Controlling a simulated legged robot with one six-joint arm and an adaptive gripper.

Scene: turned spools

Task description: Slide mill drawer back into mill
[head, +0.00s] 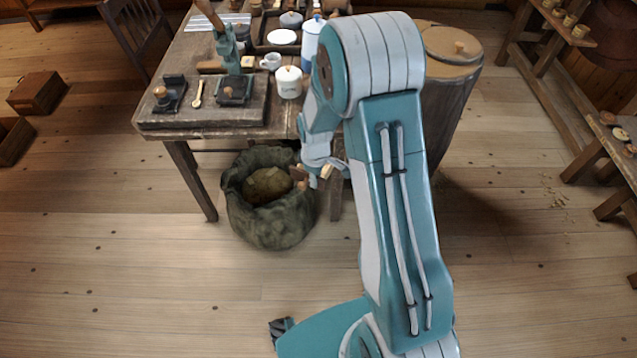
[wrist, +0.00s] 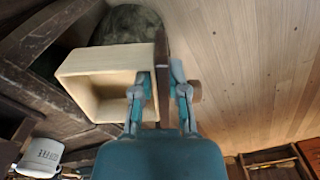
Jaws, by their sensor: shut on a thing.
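The drawer (wrist: 110,62) is a pale, open-topped wooden box with a darker front board and a round knob (wrist: 195,90). It looks empty in the wrist view. My gripper (wrist: 162,85) is shut on the front board, one finger inside the box and one outside by the knob. In the head view my gripper (head: 322,172) is low, just off the table's front right corner, and the arm hides most of the drawer. I cannot identify the mill surely; a teal device with a wooden handle (head: 227,48) stands on the table.
The wooden table (head: 150,125) carries dark tools, a white lidded canister (head: 289,83) and a mug (head: 270,62). An open green sack (head: 268,215) stands on the floor beside my gripper. A barrel (head: 450,85) stands behind the arm. The front floor is clear.

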